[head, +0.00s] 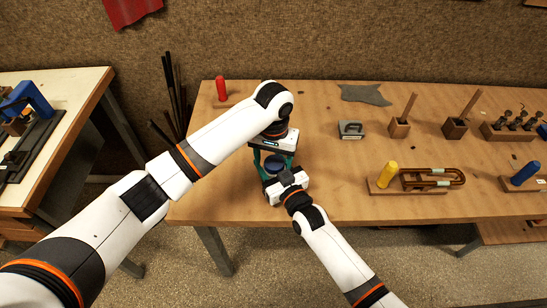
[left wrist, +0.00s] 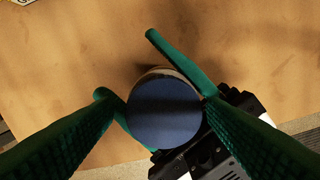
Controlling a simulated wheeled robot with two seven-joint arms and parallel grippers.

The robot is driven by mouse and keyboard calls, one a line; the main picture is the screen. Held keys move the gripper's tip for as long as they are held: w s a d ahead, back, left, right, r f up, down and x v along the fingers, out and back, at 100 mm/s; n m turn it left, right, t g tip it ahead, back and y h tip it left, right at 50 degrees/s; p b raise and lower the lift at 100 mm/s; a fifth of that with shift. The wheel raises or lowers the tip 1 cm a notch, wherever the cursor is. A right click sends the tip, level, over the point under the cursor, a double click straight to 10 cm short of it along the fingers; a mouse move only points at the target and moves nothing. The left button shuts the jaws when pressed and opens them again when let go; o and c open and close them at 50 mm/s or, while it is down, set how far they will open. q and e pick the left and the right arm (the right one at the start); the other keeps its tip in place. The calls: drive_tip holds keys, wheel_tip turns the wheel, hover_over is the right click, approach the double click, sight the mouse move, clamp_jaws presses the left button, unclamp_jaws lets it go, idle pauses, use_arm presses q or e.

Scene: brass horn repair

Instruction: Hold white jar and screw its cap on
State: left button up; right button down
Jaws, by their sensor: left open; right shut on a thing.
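The dark blue round cap (left wrist: 165,110) lies over the top of the jar, and it also shows in the head view (head: 274,163). Only a thin pale rim of the jar (left wrist: 160,71) shows past the cap's edge; the rest is hidden. I cannot tell whether the cap is threaded. My left gripper (head: 275,160) points down over the cap with its green fingers open, one on each side of it. I cannot tell whether they touch it. My right gripper (head: 281,180) comes in from the front and is shut on the jar below the cap.
A red-handled piece (head: 221,88) stands at the table's back left. A grey block (head: 351,129), a grey cloth (head: 365,94), wooden holders (head: 455,129) and a yellow-peg stand (head: 387,175) with brass tubing (head: 435,178) lie to the right. The table's front edge is close.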

use_arm(q)
drive_tip(key=shift+s+d+r, duration=0.1)
drive_tip(key=shift+r, duration=2.15)
drive_tip(key=o, duration=0.5)
drive_tip(key=shift+o, duration=0.2)
wheel_tip(320, 180, up, 12)
use_arm(e)
drive_tip(key=shift+c, duration=2.4)
unclamp_jaws()
